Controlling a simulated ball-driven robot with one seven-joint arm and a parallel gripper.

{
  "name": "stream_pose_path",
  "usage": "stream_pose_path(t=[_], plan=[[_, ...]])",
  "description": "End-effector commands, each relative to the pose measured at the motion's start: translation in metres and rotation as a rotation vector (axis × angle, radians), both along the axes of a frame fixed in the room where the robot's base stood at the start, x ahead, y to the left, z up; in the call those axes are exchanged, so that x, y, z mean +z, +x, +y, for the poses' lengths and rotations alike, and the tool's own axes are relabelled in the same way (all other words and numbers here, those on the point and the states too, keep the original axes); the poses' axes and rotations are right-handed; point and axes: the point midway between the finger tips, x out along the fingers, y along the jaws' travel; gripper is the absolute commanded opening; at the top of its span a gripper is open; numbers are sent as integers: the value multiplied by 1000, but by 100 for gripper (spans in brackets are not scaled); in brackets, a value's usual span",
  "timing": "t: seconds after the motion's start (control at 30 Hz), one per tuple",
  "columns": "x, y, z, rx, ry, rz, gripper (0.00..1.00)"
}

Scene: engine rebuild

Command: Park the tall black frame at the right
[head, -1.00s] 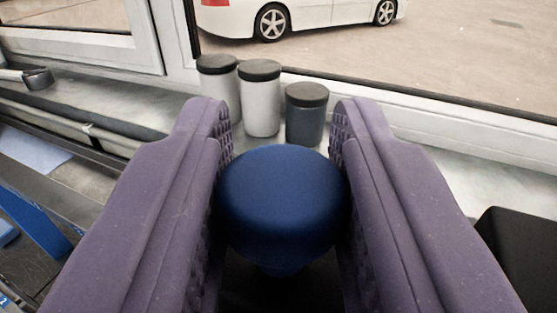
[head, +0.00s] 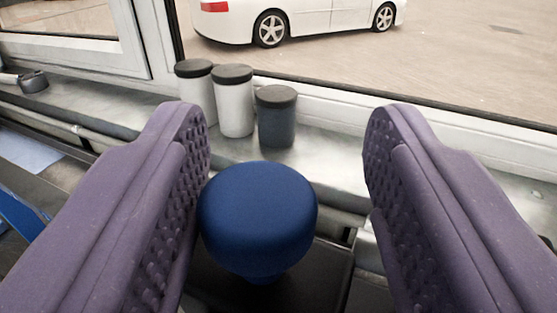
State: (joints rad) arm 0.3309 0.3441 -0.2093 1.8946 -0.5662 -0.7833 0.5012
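My gripper (head: 287,140) is open, with its two purple padded fingers wide apart. A rounded blue knob (head: 258,215) is between the fingers, close to or touching the left finger and clear of the right one. A dark flat surface (head: 312,280) shows below the knob. I cannot tell whether it is part of the tall black frame. No tall black frame can be made out as a whole in this view.
Two white canisters with dark lids (head: 234,105) and a dark grey canister (head: 277,118) stand on the window sill (head: 330,153) ahead. A white car (head: 290,18) is outside the window. A blue part (head: 18,213) shows at the left edge.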

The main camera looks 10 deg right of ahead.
Motion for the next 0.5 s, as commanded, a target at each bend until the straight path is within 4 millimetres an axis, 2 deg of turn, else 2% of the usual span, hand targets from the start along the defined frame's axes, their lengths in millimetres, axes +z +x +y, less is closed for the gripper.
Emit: stream_pose_path(t=[0.27, 0.37, 0.5], plan=[[-3, -2, 2, 2, 2, 6, 54], [-2, -13, 3, 1, 2, 5, 54], [-1, -40, 6, -1, 3, 5, 54]])
